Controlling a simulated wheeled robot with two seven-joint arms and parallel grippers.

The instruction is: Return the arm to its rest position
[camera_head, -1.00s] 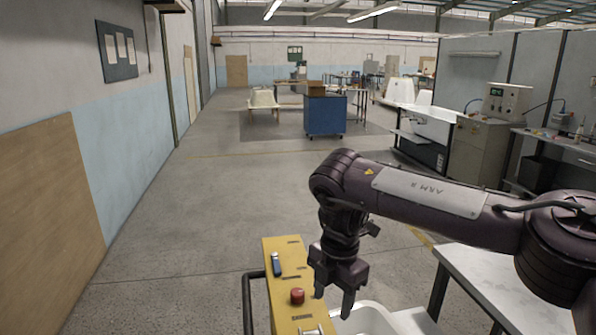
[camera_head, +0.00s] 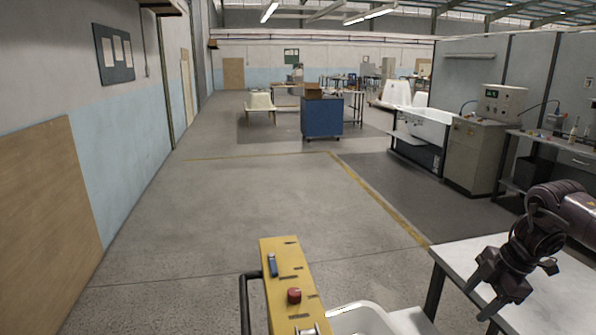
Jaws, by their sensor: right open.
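My right gripper (camera_head: 484,300) is at the lower right of the head view, over the white-topped table (camera_head: 462,258). Its two dark fingers are spread and nothing shows between them. My right arm is folded in at the right edge, and most of it is cut off by the frame. My left gripper is not in this view.
A yellow panel (camera_head: 284,268) with a blue item (camera_head: 272,265) and a red button (camera_head: 294,295) stands at the bottom centre. A white basin (camera_head: 362,318) lies beside it. A blue cabinet (camera_head: 322,118) stands farther back. The floor ahead is clear.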

